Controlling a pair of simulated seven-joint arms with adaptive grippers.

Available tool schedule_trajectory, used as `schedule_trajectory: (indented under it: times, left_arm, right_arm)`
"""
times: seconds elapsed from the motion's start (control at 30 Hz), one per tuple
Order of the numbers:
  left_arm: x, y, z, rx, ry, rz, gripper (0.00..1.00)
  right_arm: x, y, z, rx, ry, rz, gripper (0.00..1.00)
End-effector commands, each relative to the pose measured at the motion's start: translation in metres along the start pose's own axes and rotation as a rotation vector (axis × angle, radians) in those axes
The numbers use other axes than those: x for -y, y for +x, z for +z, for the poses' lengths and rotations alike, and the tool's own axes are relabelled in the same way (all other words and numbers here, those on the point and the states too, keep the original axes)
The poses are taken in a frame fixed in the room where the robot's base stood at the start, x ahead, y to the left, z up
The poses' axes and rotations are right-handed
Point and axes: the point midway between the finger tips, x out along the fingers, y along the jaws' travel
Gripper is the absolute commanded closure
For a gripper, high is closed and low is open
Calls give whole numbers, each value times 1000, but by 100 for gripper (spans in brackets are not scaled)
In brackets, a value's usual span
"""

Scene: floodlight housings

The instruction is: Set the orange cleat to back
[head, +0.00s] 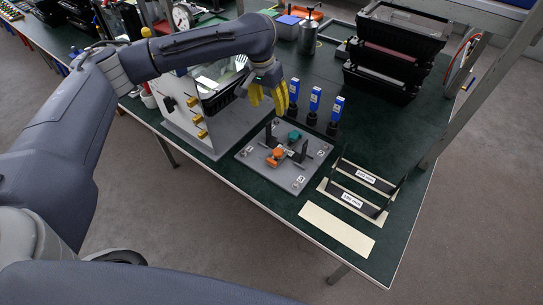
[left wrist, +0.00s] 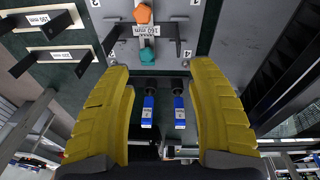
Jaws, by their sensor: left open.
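The orange cleat (head: 276,157) sits on the grey plate (head: 290,184), in front of the teal cleat (head: 294,136). In the left wrist view the orange cleat (left wrist: 143,14) is at the top, with the teal cleat (left wrist: 121,57) below it. A dark bracket with upright ends stands between them, by a label reading 160 mm. My left gripper (head: 268,98) is open and empty, above and behind the plate, apart from both cleats. Its yellow fingers (left wrist: 160,78) spread wide in the left wrist view. The cleat's exact setting is too small to tell. My right gripper is out of view.
Several blue-topped black bottles (head: 315,100) stand just behind the plate. A grey housing with brass knobs (head: 197,115) stands to its left. Labelled black brackets (head: 354,199) stand to its right, near a bare cream strip (head: 337,229). Black bins (head: 393,50) are stacked at the back.

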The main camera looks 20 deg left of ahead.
Motion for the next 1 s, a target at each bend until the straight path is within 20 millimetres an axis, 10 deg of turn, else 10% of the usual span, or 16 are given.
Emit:
schedule_trajectory:
  times: [0.3, 1.0]
  left_arm:
    - [-45, 25, 53, 155, 108, -45, 42]
    - [-40, 122, 69, 160, 107, -43, 42]
  right_arm:
    - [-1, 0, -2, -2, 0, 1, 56]
    - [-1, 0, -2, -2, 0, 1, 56]
